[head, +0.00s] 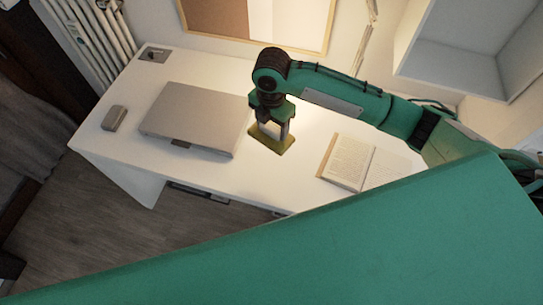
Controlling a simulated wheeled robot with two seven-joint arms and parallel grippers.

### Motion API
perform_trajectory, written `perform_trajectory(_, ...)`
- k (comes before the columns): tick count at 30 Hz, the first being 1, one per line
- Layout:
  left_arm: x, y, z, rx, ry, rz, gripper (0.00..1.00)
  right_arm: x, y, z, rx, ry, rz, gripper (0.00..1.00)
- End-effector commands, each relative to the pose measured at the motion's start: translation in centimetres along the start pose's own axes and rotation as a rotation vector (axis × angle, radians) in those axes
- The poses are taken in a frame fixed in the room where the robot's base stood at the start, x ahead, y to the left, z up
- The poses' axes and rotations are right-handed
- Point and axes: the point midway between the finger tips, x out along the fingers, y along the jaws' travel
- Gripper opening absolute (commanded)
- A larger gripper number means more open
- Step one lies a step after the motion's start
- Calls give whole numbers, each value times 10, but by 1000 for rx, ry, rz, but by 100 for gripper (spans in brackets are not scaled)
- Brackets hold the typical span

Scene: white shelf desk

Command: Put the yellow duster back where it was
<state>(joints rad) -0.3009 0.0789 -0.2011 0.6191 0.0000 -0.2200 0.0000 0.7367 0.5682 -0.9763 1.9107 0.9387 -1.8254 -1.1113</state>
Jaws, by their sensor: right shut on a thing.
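The yellow duster (270,143) is a small flat yellow piece over the white desk (108,146), between the grey laptop and the open book. My right gripper (271,131) points down at it from above and is shut on it. I cannot tell whether the duster touches the desk top or hangs just above it. My left gripper is not in view.
A closed grey laptop (195,118) lies left of the duster. An open book (346,163) lies to its right. A small grey object (114,118) sits near the desk's left edge. A white shelf (455,72) hangs at the upper right.

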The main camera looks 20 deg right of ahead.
Motion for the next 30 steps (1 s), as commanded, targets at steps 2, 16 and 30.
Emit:
perform_trajectory(2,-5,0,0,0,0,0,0,22,-2,0,3,1,-6,42)
perform_trajectory(16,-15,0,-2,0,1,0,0,112,0,0,3,0,1,42)
perform_trajectory(30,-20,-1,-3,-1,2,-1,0,157,0,0,3,-2,1,42)
